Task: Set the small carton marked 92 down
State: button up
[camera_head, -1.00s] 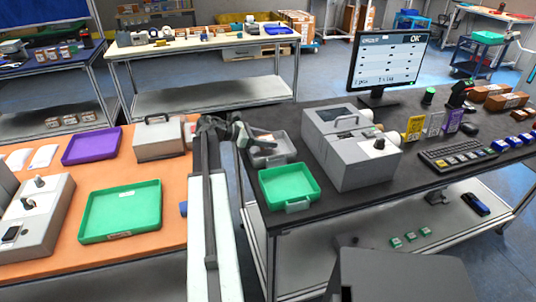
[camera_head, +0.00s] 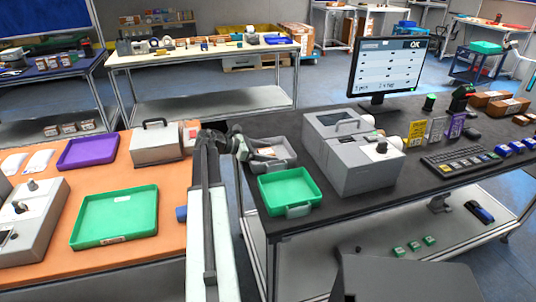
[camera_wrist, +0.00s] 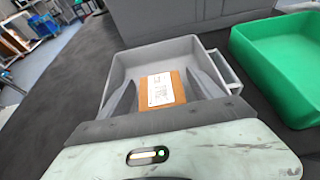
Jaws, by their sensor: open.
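A small brown carton (camera_wrist: 163,88) with a white printed label lies in a grey tray (camera_wrist: 115,73) in the wrist view. The number on its label is too small to read. My gripper (camera_wrist: 158,78) is open, with one finger on each side of the carton and visible gaps between. The carton appears to rest on the tray floor. In the head view the grey tray (camera_head: 288,152) stands on the black bench, and my gripper (camera_head: 255,150) reaches over its left side, partly hiding the inside.
A green tray (camera_head: 313,194) sits just in front of the grey tray. A grey machine (camera_head: 345,165) stands close to its right. A monitor (camera_head: 388,67), a keyboard (camera_head: 460,158) and several coloured items are farther right. An orange table (camera_head: 55,215) with trays lies to the left.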

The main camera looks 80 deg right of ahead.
jog(key=shift+w+r, duration=0.2)
jog(key=shift+r, duration=0.15)
jog(key=p+v, duration=0.4)
jog(key=v, duration=0.7)
jog(key=shift+w+a+p, duration=0.2)
jog(key=shift+p, duration=0.15)
jog(key=shift+r, duration=0.1)
